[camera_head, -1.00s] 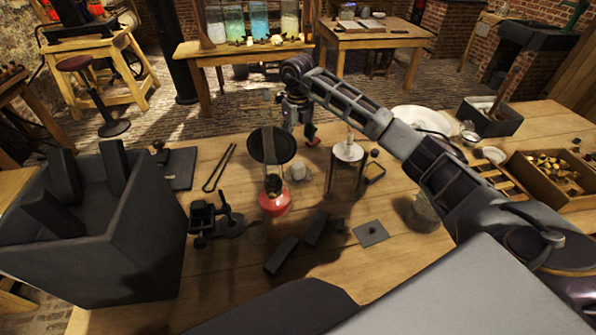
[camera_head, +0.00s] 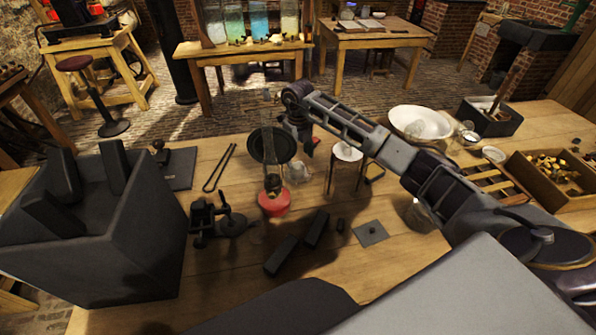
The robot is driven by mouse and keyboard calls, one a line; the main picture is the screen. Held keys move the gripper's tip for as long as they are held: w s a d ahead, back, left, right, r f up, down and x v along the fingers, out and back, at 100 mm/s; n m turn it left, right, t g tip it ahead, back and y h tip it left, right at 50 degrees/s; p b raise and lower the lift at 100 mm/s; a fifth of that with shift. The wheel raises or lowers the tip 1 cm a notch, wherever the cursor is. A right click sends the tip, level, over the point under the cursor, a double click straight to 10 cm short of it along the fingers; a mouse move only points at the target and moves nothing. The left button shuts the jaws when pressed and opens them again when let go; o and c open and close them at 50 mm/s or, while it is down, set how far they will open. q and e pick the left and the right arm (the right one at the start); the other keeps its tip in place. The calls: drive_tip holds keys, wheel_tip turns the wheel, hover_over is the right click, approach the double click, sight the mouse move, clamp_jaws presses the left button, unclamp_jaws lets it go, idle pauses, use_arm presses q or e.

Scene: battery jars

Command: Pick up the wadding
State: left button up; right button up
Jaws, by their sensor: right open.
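My right gripper (camera_head: 303,148) hangs down at the end of the right arm, over the back part of the wooden table (camera_head: 340,285). It is open, small in the picture, and close to a round black dish (camera_head: 271,145). A small whitish thing (camera_head: 298,172) stands just in front of the gripper, beside the dish; it could be the wadding, but I cannot tell for sure. Nothing shows held in the jaws. My left gripper is not in view.
A red-based lamp (camera_head: 273,200) stands in front of the black dish. A white-topped stand (camera_head: 347,152) is to the right, and a white bowl (camera_head: 420,123) farther right. A large dark box (camera_head: 130,245) fills the left. Black blocks (camera_head: 281,255) lie at the front.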

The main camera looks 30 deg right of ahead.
sight(298, 165)
drive_tip(key=shift+s+a+f, duration=0.1)
drive_tip(key=shift+s+f, duration=0.05)
drive_tip(key=shift+f, duration=2.45)
drive_tip(key=shift+c, duration=0.3)
drive_tip(key=c, duration=0.8)
